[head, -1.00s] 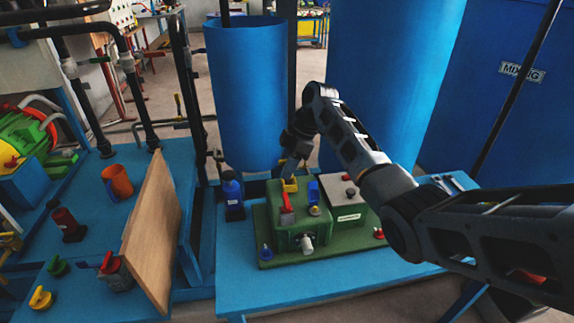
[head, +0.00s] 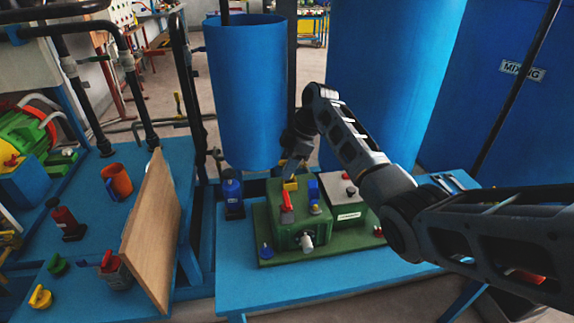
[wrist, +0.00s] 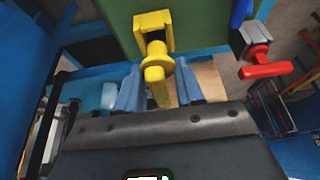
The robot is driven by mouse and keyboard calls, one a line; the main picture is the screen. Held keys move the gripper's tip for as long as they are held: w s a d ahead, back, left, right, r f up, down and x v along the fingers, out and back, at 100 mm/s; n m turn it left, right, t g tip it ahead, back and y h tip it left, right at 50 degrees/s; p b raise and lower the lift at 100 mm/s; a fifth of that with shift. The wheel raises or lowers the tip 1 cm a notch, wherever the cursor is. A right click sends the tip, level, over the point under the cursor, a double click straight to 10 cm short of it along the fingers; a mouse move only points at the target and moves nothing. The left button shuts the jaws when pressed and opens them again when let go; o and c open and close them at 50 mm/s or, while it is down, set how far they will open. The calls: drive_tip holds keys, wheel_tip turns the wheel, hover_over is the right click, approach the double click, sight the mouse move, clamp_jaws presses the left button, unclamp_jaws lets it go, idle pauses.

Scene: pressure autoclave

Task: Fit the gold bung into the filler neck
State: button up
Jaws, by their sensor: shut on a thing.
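The gold bung (wrist: 155,75) is a yellow flanged plug with a straight stem, gripped by the stem between the two pale blue fingers of my gripper (wrist: 158,88) in the wrist view. Just beyond the flange is a square yellow filler neck (wrist: 153,27) with a dark opening, on the green body. The bung is lined up close to this opening; I cannot tell whether its tip is inside. In the head view my gripper (head: 296,166) points down at the yellow neck (head: 290,185) on top of the green autoclave (head: 287,222). The bung is not clear there.
A red handle (head: 286,202) and a blue part (head: 313,188) stand close to the neck. A grey-topped box (head: 346,197) is at right and a blue bottle (head: 232,192) at left. The front of the blue table (head: 285,286) is clear. A wooden board (head: 153,232) stands further left.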

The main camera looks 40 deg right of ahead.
drive_tip(key=shift+f+b, duration=0.6)
drive_tip(key=shift+f, duration=0.4)
drive_tip(key=o, duration=1.2)
drive_tip(key=shift+c, duration=0.2)
drive_tip(key=shift+b+v, duration=0.45)
drive_tip(key=shift+v, duration=3.4)
